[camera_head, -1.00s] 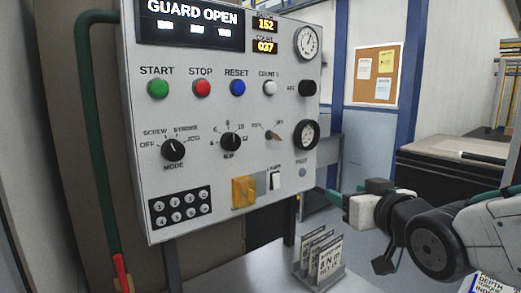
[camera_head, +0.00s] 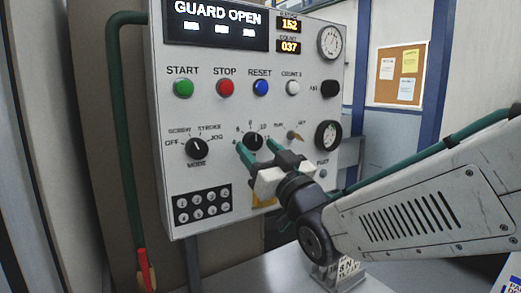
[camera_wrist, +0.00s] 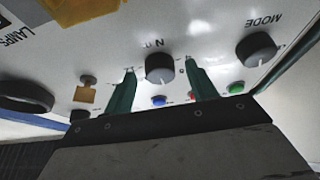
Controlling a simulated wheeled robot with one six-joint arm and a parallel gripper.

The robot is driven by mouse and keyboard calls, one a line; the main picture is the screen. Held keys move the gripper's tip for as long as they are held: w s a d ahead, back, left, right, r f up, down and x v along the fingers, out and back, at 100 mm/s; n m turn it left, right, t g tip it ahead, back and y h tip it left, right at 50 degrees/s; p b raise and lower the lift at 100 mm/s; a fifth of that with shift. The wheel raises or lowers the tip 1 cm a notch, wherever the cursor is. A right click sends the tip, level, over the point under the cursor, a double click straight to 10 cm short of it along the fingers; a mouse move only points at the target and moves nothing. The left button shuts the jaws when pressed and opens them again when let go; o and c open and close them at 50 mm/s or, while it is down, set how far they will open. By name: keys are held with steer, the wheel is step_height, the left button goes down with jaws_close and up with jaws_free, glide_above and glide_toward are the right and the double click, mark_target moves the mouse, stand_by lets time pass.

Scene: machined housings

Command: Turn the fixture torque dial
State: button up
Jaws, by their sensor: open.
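The torque dial (camera_head: 253,141) is a black knob with a pale pointer line, in the middle of the panel's lower knob row, with a number scale around it. In the wrist view the dial (camera_wrist: 160,68) appears upside down, between my two green fingers, with a gap on each side. My gripper (camera_head: 255,145) is open and empty, its fingertips pointing at the panel on either side of the dial. Whether the tips reach past the knob's face is hard to tell. The gripper hides part of the panel below the dial, including most of a yellow part (camera_head: 263,203).
The mode knob (camera_head: 197,148) is left of the dial and a small key switch (camera_head: 294,135) is right. Green, red, blue and white buttons (camera_head: 225,87) sit above. A green pipe (camera_head: 115,130) runs down the left side.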

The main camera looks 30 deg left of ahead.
steer(key=shift+w+a+r, duration=0.1)
steer(key=shift+a+r, duration=0.05)
steer(key=shift+a, duration=0.15)
steer(key=c, duration=1)
steer(key=shift+n, duration=0.4)
steer(key=n+g, duration=0.1)
steer(key=n, duration=0.1)
steer(key=n+g, duration=0.1)
steer(key=n, duration=0.1)
steer(key=n+g, duration=0.1)
steer(key=n, duration=0.1)
steer(key=shift+w+d+y, duration=0.15)
steer(key=shift+w+y, duration=0.1)
steer(key=shift+y, duration=0.15)
steer(key=shift+w+r+n+g, duration=0.1)
steer(key=shift+n+g, duration=1.5)
steer(key=shift+n, duration=1.4)
